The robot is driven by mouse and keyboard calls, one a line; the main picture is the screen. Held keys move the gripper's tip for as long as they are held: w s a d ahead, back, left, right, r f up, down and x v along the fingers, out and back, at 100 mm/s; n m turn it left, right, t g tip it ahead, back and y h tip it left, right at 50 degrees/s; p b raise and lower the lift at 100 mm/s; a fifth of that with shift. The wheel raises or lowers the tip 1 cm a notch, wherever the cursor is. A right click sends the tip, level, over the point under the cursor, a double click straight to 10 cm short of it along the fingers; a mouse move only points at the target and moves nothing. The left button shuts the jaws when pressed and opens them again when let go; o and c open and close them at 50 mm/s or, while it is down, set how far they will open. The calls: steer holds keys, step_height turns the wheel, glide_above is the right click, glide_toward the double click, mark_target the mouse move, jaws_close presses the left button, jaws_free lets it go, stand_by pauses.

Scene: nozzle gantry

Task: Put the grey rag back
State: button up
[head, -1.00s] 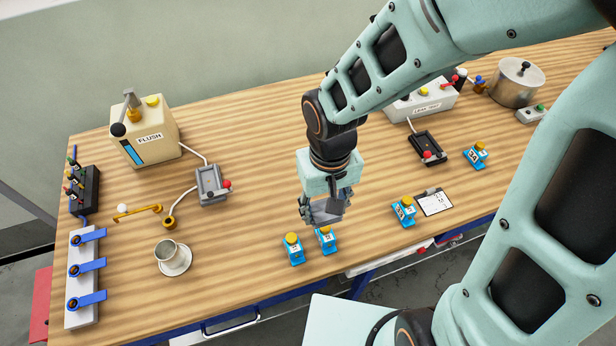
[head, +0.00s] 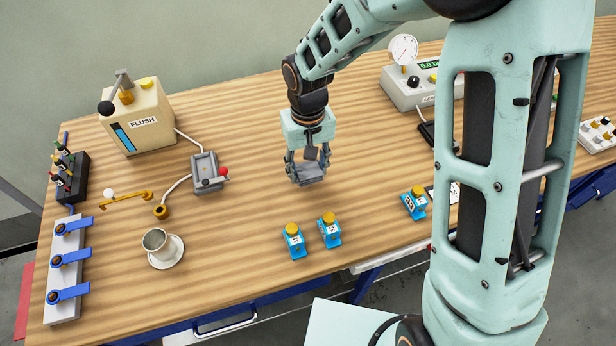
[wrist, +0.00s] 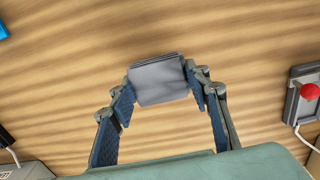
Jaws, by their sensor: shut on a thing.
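My gripper (head: 308,175) is shut on the grey rag (head: 308,173), a small folded grey piece, over the middle of the wooden table. In the wrist view the grey rag (wrist: 158,80) sits between the two fingertips, its flat face towards the camera. Bare wood shows around it there. How high the rag is above the table is hard to tell.
Two blue blocks with yellow knobs (head: 293,240) (head: 330,230) stand in front of my gripper, a third (head: 415,202) further right. A grey box with a red knob (head: 208,172) is to the left, with the flush unit (head: 137,118) behind. A cup (head: 157,242) stands front left.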

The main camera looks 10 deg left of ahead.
mark_target(308, 170)
steer(key=shift+f+b, duration=0.8)
steer(key=shift+f, duration=0.8)
steer(key=shift+f, duration=0.15)
steer(key=o, duration=1.1)
step_height(308, 170, up, 12)
steer(key=shift+r, duration=0.2)
